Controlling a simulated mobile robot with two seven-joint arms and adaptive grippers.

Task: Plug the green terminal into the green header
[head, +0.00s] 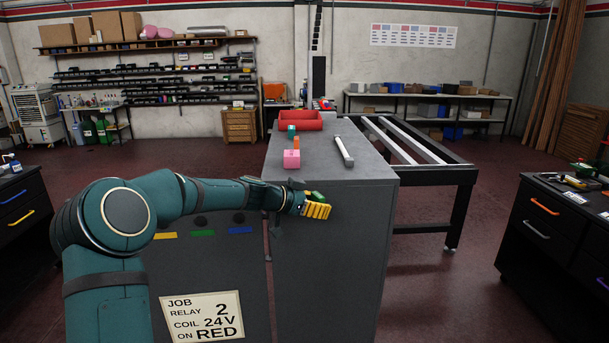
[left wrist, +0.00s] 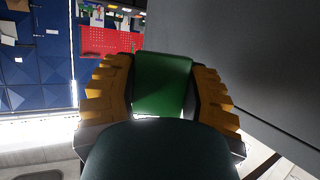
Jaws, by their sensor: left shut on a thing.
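My left gripper (head: 316,210) is shut on a green block, the green terminal (head: 319,196), at the front edge of the grey cabinet top. In the left wrist view the terminal (left wrist: 163,84) sits between the two yellow fingers (left wrist: 163,95); its lower part is hidden by the dark gripper body. I cannot make out the green header for certain. My right gripper is not in view.
On the grey cabinet (head: 330,260) are a pink block (head: 291,159), an orange block (head: 296,145), a teal block (head: 291,131), a red tray (head: 298,121) and a pale bar (head: 344,151). A sign (head: 202,316) reads "JOB RELAY 2 COIL 24V ON RED".

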